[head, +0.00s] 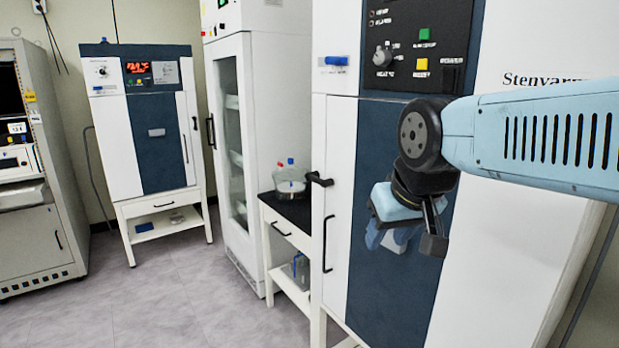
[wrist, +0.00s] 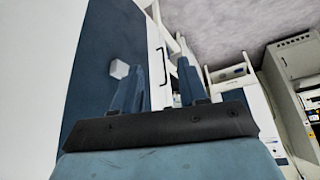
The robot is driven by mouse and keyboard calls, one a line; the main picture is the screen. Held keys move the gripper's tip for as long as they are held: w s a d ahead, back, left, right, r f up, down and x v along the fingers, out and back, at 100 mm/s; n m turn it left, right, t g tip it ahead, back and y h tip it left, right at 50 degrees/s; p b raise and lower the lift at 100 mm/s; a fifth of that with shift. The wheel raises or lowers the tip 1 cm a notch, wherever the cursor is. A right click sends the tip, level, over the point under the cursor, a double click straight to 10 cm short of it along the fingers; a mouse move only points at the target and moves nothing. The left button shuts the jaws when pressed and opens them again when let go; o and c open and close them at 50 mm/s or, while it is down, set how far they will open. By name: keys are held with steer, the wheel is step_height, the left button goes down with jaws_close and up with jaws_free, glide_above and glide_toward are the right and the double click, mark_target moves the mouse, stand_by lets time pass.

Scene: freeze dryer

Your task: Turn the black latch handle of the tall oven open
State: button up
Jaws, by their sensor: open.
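The tall oven (head: 335,130) is the near white cabinet with a dark blue door panel. Its black latch handle (head: 320,179) sticks out at the upper left of the door, apart from my gripper and to its left. A long vertical black handle (head: 327,243) is lower on the same door; a dark handle (wrist: 162,62) shows between my fingers in the wrist view, probably this one. My gripper (head: 390,240) is open and empty in front of the blue panel, its blue fingers pointing down. Its fingers (wrist: 160,75) are spread in the wrist view.
A small black-topped table (head: 283,208) with a clear vessel (head: 291,178) stands left of the oven. A tall glass-door cabinet (head: 231,150) and a smaller oven (head: 150,125) stand farther back. Grey floor (head: 180,290) is free at left and centre.

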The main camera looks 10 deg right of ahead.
steer(key=shift+o, duration=0.5)
steer(key=shift+w+r, duration=0.2)
steer(key=shift+w, duration=0.1)
step_height(320, 180, up, 3)
steer(key=n+t+h, duration=0.1)
steer(key=n+h, duration=0.3)
steer(key=n, duration=0.2)
glide_above(316, 179)
steer(key=s+a, duration=0.5)
steer(key=s, duration=0.3)
steer(key=x, duration=1.3)
steer(key=shift+w+d+r, duration=0.1)
steer(key=shift+w+d, duration=0.05)
steer(key=shift+d, duration=0.1)
jaws_close()
